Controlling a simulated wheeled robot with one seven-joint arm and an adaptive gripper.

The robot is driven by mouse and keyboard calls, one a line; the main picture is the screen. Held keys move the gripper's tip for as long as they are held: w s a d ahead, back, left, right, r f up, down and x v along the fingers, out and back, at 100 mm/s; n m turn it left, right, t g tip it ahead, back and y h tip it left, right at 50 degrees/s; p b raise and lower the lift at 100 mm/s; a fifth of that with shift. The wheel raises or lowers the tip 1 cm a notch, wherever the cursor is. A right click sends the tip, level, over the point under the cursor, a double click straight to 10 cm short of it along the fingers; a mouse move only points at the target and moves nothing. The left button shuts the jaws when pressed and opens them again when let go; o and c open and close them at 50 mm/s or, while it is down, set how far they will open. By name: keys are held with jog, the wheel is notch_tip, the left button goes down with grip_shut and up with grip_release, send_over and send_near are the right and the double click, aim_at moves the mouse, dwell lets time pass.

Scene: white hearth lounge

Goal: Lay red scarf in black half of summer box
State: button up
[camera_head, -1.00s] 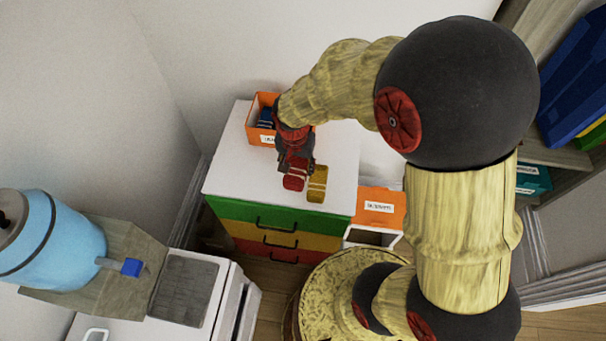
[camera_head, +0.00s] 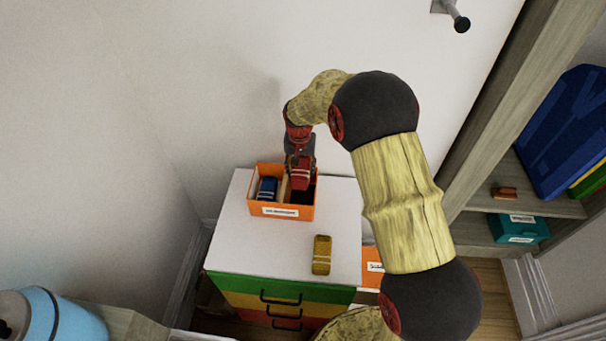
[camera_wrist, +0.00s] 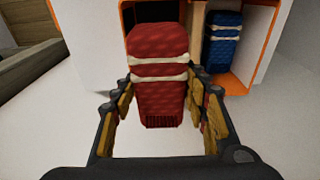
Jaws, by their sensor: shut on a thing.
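The red scarf (camera_head: 301,177), a rolled bundle with two pale bands, is held by my gripper (camera_head: 299,162). It hangs over the right compartment of an orange box (camera_head: 281,212); whether it touches the box is unclear. That compartment looks dark inside, and the scarf partly hides it. A blue scarf (camera_head: 266,188) lies in the left compartment, beyond a wooden divider (camera_head: 284,188). The box's front label is too small to read. In the wrist view the red scarf (camera_wrist: 158,95) sits between both fingers, with the blue scarf (camera_wrist: 223,40) to its right.
The box stands on a white-topped drawer cabinet (camera_head: 235,245), near the wall. A yellow scarf (camera_head: 321,256) lies on the top in front of it. Another orange labelled box (camera_head: 372,268) is lower, right of the cabinet. Shelves (camera_head: 545,205) stand at the right.

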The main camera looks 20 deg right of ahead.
notch_tip(320, 180, down, 7)
jog(key=b, duration=0.3)
jog(key=shift+b, duration=0.35)
dwell(0.4)
jog(key=shift+r, duration=0.1)
jog(key=o, duration=1.2)
jog(key=shift+c, duration=0.2)
jog(key=shift+o, duration=0.5)
jog(key=r, duration=0.4)
jog(key=s+r, duration=0.1)
jog(key=r, duration=0.7)
jog(key=shift+s+a, duration=0.2)
jog(key=shift+a, duration=0.1)
jog(key=shift+f, duration=0.1)
